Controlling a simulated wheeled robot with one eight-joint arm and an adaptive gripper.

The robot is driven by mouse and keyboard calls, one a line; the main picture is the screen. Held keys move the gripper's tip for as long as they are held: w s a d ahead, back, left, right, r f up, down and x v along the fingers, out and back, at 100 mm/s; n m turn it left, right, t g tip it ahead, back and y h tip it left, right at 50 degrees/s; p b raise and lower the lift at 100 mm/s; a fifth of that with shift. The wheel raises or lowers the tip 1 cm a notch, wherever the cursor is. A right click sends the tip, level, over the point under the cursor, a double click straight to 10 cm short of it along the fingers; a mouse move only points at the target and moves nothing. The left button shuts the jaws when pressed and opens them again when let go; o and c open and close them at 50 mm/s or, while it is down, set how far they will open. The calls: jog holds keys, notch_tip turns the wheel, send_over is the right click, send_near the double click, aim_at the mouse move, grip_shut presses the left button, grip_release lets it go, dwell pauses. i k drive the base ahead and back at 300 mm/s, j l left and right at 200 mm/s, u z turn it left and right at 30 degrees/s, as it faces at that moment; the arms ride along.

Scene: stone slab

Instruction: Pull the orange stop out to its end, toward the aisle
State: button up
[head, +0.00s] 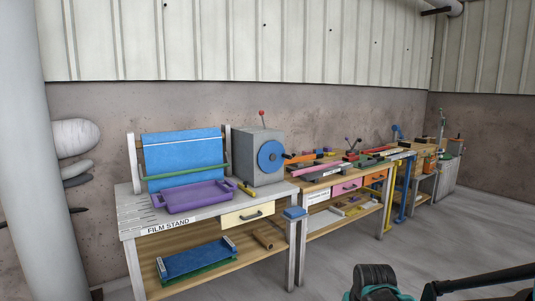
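Several orange parts show on the far benches, and I cannot tell for sure which is the stop. An orange bar (303,158) lies on the middle bench, just right of the grey box with the blue disc. An orange drawer-like front (375,178) is under that bench's top at its right end. Another orange block (430,161) stands farther back to the right. All are small in this view. Dark and teal parts of my arm show at the bottom right, well apart from the benches. My gripper's fingers are not in view.
The near bench marked FILM STAND (133,218) holds a purple tray (195,196), a blue panel (183,155) and the grey box (258,142). A blue block (294,213) juts out at its front right corner. The grey floor (440,235) before the benches is clear.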

aim_at(309, 157)
jog(key=i+l+u, duration=0.3)
jog(key=i+l, duration=0.25)
jog(key=i, duration=0.15)
jog(key=i+l+u, duration=0.3)
jog(key=i+l, duration=0.4)
